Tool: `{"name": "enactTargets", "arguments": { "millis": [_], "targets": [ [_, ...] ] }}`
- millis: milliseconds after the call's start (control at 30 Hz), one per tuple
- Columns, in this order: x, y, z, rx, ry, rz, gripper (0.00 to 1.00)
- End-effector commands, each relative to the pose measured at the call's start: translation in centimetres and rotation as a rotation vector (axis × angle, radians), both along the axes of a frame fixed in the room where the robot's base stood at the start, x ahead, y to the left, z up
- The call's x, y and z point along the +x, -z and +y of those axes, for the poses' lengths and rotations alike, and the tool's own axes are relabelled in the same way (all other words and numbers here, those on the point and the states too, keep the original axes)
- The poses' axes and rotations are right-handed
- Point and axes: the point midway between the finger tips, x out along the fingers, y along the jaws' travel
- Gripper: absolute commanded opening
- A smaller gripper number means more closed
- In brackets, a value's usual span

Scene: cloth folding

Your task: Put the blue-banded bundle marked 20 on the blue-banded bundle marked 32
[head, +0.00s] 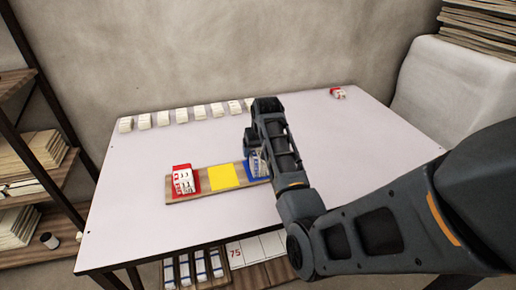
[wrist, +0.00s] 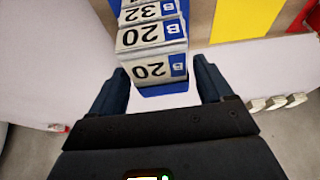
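A blue-banded bundle marked 20 (wrist: 152,70) shows two labelled faces in the wrist view. The blue-banded bundle marked 32 (wrist: 145,13) lies just beyond it, cut by the top edge. I cannot tell whether the 20 rests on the 32 or beside it. In the head view my arm hides most of the blue-banded bundles (head: 263,160).
The wooden board (head: 203,196) also bears a yellow square (head: 223,177) and red-banded bundles (head: 184,182). A row of pale bundles (head: 163,118) lines the table's back left. One red-banded bundle (head: 338,93) lies at the back right.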

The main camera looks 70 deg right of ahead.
Motion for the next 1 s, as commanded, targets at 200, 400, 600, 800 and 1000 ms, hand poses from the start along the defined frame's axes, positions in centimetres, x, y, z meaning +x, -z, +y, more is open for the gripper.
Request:
{"name": "enactTargets", "arguments": {
  "millis": [200, 400, 600, 800, 1000],
  "targets": [
    [0.0, 0.0, 0.0, 0.0, 0.0, 0.0, 0.95],
    [0.0, -0.2, 0.0, 0.0, 0.0, 0.0, 0.95],
    [-0.4, -2.2, 0.5, -0.003, 0.0, -0.003, 0.95],
    [-1.4, -6.0, 1.7, -0.004, -0.001, -0.003, 0.95],
    [-2.3, -9.3, 2.8, -0.003, -0.001, -0.002, 0.95]
  ]
}}
